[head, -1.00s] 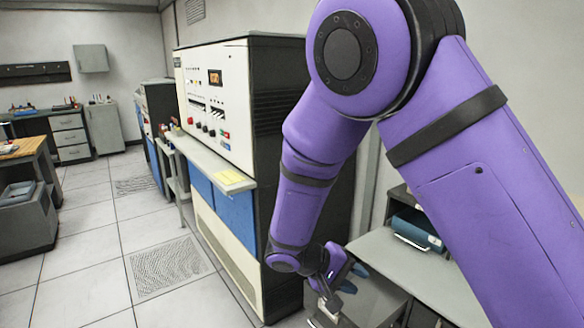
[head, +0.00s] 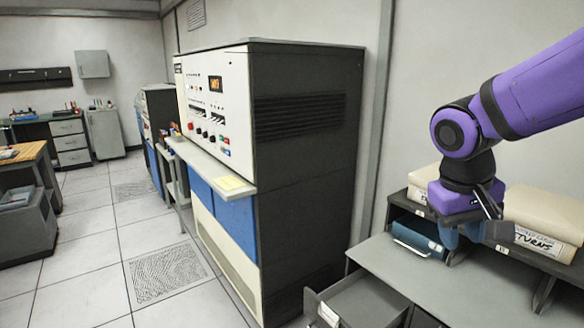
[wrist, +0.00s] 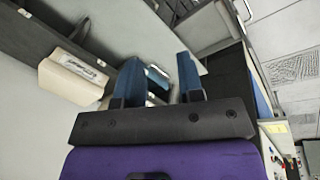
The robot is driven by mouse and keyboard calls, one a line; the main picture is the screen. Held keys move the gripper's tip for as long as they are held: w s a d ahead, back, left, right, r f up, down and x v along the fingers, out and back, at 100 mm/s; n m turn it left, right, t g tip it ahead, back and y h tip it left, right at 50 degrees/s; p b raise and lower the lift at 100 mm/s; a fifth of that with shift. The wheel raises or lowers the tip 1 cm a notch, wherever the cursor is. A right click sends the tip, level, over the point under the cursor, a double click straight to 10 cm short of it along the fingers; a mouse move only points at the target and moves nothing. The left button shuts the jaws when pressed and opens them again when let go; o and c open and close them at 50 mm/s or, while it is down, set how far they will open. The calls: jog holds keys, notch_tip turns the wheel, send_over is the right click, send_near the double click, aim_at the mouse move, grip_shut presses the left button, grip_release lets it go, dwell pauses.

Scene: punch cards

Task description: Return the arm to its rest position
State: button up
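My purple arm reaches in from the right edge of the head view. My gripper (head: 464,236) hangs from it above the grey desk (head: 400,268), in front of the shelf. In the wrist view its two blue fingers (wrist: 160,80) are spread apart, with nothing held between them. A blue binder on the shelf shows beyond the gap.
A grey drawer (head: 358,302) stands open below the desk. The blue binder (head: 418,236) lies in the low shelf, with cream binders (head: 545,212) on top near my gripper. A tall computer cabinet (head: 305,150) stands to the left. The tiled floor (head: 90,230) further left is clear.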

jog(key=s+d+r+t+y, duration=0.2)
jog(key=s+r, duration=0.4)
jog(key=s, duration=0.5)
jog(key=shift+d+r+t+y, duration=0.3)
jog(key=shift+d+t, duration=0.3)
jog(key=shift+t, duration=0.8)
